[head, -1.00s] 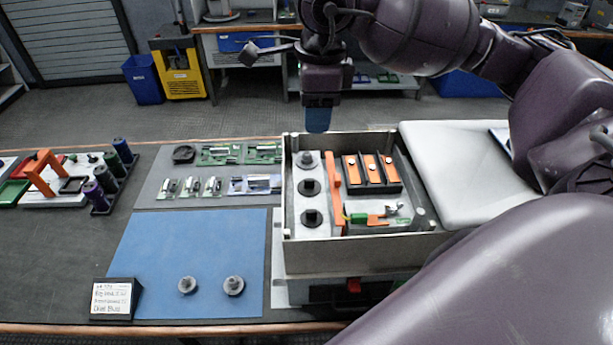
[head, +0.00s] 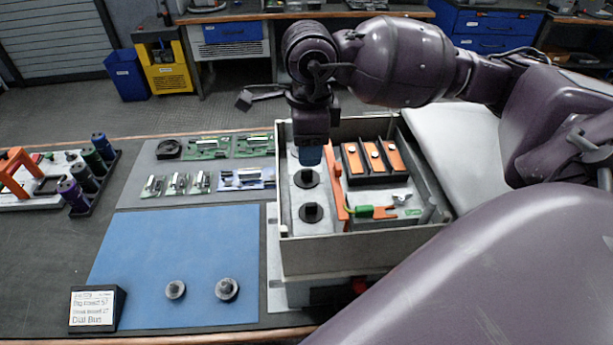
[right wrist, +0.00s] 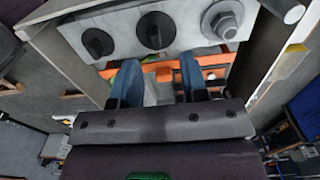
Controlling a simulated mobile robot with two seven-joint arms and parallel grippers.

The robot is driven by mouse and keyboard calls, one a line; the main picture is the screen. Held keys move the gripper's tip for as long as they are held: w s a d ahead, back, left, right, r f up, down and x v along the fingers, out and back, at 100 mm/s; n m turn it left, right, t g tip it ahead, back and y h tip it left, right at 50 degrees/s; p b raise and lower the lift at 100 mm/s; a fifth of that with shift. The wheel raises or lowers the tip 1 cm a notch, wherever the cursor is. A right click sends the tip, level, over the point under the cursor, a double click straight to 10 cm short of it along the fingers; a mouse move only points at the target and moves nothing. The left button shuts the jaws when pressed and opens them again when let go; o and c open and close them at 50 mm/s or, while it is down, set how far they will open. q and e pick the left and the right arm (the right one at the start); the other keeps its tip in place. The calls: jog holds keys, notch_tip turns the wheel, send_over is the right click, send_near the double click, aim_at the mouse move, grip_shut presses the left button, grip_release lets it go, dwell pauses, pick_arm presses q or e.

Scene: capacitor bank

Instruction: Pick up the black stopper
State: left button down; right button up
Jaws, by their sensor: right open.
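Two black round stoppers with raised grips sit in a white panel inside the open grey box: a far one (head: 307,178) and a near one (head: 311,212). In the right wrist view they show as one at the left (right wrist: 98,43) and one in the middle (right wrist: 156,30). A grey hex-nut fitting (right wrist: 222,20) sits in the same row; in the head view my gripper hides it. My right gripper (head: 310,156) has blue fingers over the far end of that row. In the right wrist view its fingers (right wrist: 160,62) are apart with nothing held between them. My left gripper is not in view.
The grey box's walls (head: 360,249) rise around the panel. An orange bar (head: 337,185), orange-topped black blocks (head: 371,157) and a green connector (head: 362,211) lie beside the stoppers. Two grey knobs sit on the blue mat (head: 180,250). Circuit boards (head: 248,178) lie behind it.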

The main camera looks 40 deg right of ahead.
aim_at(307, 169)
jog(key=shift+s+a+f, duration=0.1)
jog(key=shift+a+f, duration=0.05)
jog(key=shift+f, duration=1.05)
jog(key=shift+a+f, duration=0.1)
jog(key=shift+f, duration=1.05)
jog(key=shift+c, duration=0.3)
grip_shut()
